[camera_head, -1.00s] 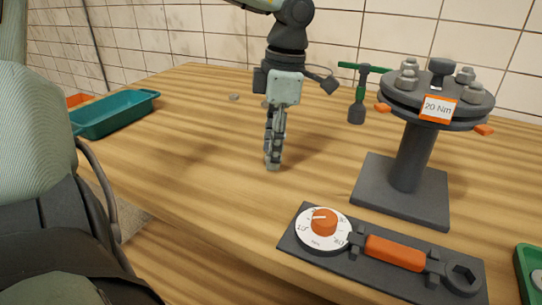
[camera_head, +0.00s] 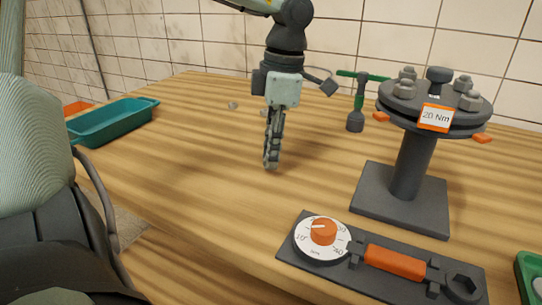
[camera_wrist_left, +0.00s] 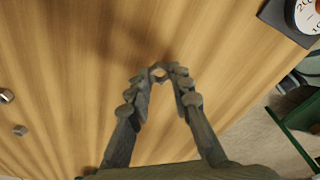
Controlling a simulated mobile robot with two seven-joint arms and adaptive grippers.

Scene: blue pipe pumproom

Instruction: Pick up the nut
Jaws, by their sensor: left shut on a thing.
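My left gripper (camera_head: 271,163) points down over the open middle of the wooden table, its fingers close together. In the left wrist view its fingertips (camera_wrist_left: 158,75) meet around a small grey nut (camera_wrist_left: 158,74), and the gripper is shut on it. In the head view the fingers mostly hide this nut. I cannot tell whether it is touching the table or slightly above it. Another small grey piece (camera_head: 232,105) lies farther back on the table. My right gripper is not in view.
A teal tray (camera_head: 115,120) stands at the left. At the right are a dark flange stand (camera_head: 408,165) with several bolts and a "20 Nm" label, and a green T-handle tool (camera_head: 357,105). A dial wrench (camera_head: 395,262) lies on a dark plate in front.

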